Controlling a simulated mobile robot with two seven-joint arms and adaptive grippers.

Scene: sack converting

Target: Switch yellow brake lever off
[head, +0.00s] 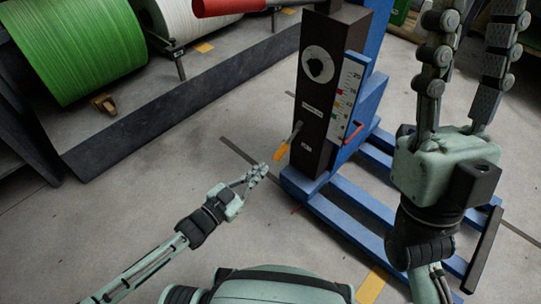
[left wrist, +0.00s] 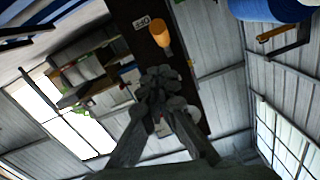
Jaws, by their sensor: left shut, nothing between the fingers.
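The yellow brake lever (head: 281,152) has an orange-yellow handle on a short grey shaft. It sticks out low on the front of a dark upright control box (head: 316,112) and hangs tilted downward. In the left wrist view the handle (left wrist: 161,39) shows just beyond my fingertips. My left gripper (head: 258,172) is shut and empty, a little left of and below the handle, with a gap between them in the head view. Its closed fingers also show in the left wrist view (left wrist: 160,84). My right gripper (head: 467,50) is raised at the right with its fingers spread apart, empty.
The box stands on a blue frame (head: 345,205) with low rails spreading over the floor. A scale with coloured marks (head: 347,95) and a red handle (head: 353,133) are on its right side. Green (head: 75,45) and white (head: 190,22) rolls lie at upper left. Floor left of the box is clear.

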